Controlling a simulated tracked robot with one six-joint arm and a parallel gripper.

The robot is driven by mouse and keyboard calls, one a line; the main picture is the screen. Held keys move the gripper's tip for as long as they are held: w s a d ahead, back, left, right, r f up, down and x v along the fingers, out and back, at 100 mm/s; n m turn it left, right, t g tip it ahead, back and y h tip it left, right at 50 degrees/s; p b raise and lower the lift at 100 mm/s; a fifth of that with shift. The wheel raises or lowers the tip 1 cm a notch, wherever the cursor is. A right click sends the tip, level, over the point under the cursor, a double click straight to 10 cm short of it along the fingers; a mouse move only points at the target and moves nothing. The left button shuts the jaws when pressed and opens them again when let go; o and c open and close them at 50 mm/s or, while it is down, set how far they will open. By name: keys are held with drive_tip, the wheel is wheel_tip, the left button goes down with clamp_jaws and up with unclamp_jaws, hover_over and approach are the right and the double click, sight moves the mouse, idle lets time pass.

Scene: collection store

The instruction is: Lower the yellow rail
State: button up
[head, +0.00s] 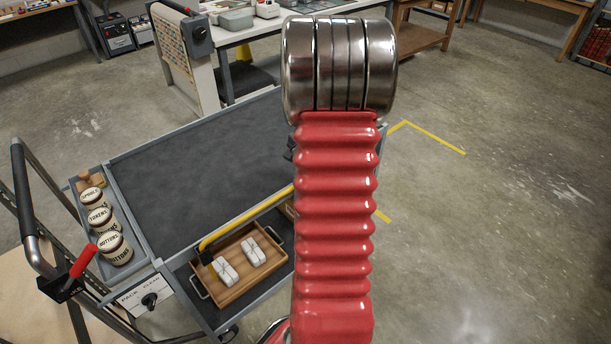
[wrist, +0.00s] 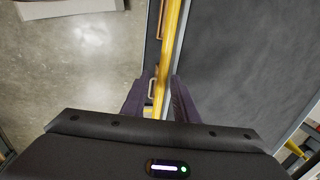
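The yellow rail (head: 245,218) runs along the edge between the dark cart top and a lower bay holding a wooden tray. My arm hides its far end in the head view. In the wrist view the yellow rail (wrist: 171,40) runs up the picture between the two dark fingers of my gripper (wrist: 161,82). The fingers are apart, one on each side of the rail's line, with a small gap beside it. I cannot tell how deep the rail sits between them. My gripper is hidden behind my red arm in the head view.
The wooden tray (head: 238,283) holds white blocks. Labelled jars (head: 114,248) stand in the cart's left side trough. A red-handled lever (head: 83,262) is by the push handle. The dark cart top (head: 200,160) is bare. Open floor (head: 480,230) lies to the right.

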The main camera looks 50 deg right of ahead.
drive_tip(key=shift+o, duration=0.3)
drive_tip(key=shift+r, duration=0.1)
wheel_tip(320, 180, up, 13)
drive_tip(key=s, duration=0.2)
drive_tip(key=shift+s+a+r, duration=0.2)
drive_tip(key=shift+s+a, duration=0.1)
idle(0.7)
